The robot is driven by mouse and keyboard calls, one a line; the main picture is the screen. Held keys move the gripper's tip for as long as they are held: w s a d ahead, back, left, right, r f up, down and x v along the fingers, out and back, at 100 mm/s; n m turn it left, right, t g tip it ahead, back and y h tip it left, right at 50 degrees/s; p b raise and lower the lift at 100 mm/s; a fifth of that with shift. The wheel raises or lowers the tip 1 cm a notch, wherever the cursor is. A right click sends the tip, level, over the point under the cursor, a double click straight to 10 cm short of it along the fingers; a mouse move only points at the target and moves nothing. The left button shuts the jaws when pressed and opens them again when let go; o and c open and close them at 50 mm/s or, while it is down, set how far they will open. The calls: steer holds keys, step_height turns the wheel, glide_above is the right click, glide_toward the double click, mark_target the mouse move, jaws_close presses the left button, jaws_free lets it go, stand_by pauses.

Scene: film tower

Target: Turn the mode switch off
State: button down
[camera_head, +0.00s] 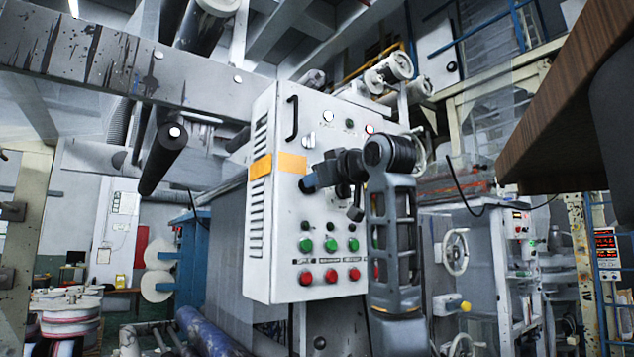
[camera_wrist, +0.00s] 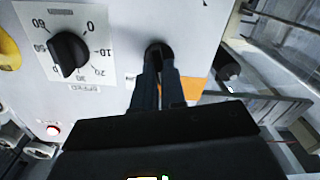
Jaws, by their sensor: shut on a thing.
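The white control cabinet (camera_head: 279,220) stands in the middle of the head view. My gripper (camera_head: 309,184) is at its front face, just right of the orange strip. In the wrist view my gripper (camera_wrist: 159,70) is shut on a small black knob, the mode switch (camera_wrist: 157,50), between its fingertips. The fingers cover most of the switch, and its label and pointer position cannot be read. In the head view my gripper and wrist hide the switch.
A black speed dial (camera_wrist: 68,54) with a number scale sits beside the switch. Green buttons (camera_head: 331,245) and red buttons (camera_head: 331,276) line the cabinet's lower face. A black handle (camera_head: 292,118) is at its upper left. A brown board edge (camera_head: 560,110) juts in at right.

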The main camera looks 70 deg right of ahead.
steer(key=n, duration=0.5)
steer(key=shift+a+n+b, duration=0.15)
steer(key=shift+n+b, duration=0.15)
steer(key=shift+b, duration=0.1)
steer(key=shift+w, duration=0.1)
steer(key=c, duration=1.2)
jaws_free()
steer(key=b+v, duration=0.2)
steer(key=v, duration=0.6)
steer(key=shift+f, duration=0.1)
